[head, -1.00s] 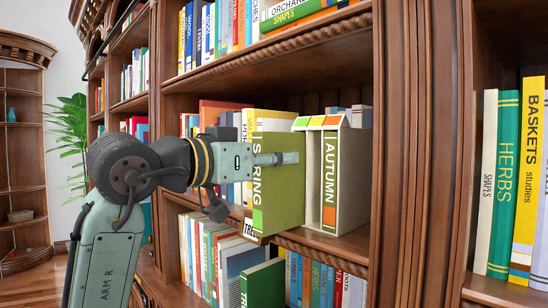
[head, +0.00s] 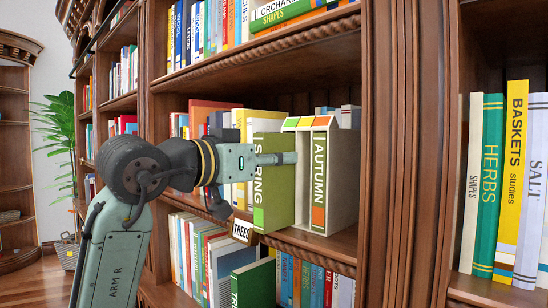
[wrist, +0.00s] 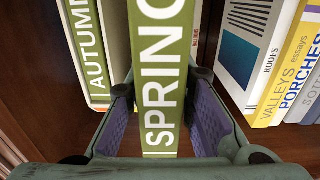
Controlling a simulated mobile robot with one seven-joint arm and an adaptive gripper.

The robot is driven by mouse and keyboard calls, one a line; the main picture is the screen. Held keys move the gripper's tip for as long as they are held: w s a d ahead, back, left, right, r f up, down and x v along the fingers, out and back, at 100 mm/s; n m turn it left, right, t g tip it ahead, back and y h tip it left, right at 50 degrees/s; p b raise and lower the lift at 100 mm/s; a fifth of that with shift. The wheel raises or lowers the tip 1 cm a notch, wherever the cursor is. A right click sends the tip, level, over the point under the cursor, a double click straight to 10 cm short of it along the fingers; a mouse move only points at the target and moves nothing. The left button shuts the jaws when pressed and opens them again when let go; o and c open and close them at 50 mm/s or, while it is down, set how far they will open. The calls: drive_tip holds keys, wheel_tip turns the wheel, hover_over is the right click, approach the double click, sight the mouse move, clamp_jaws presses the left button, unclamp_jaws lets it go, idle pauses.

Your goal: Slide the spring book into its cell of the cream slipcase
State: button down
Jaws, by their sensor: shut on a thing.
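The green spring book (head: 273,180) stands upright at the front of the middle shelf, its spine facing out. My gripper (head: 284,158) is shut on it; in the wrist view the purple-padded fingers (wrist: 165,125) lie on both sides of its spine (wrist: 160,70). The cream slipcase (head: 345,185) stands just right of the book in the head view, with coloured tabs along its top. The green autumn book (head: 318,175) sits in its right part. The spring book overlaps the slipcase's left part, so I cannot tell whether it has entered its cell.
A "TREES" label (head: 242,231) is on the shelf edge below the book. Several books (head: 235,130) stand left of it on the same shelf. A wooden upright (head: 378,160) closes the bay right of the slipcase. Full rows of books lie above and below.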

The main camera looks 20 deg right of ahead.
drive_tip(key=shift+d, duration=0.2)
drive_tip(key=c, duration=1.3)
unclamp_jaws()
drive_tip(key=v, duration=1.2)
drive_tip(key=shift+r, duration=0.1)
drive_tip(key=shift+c, duration=0.3)
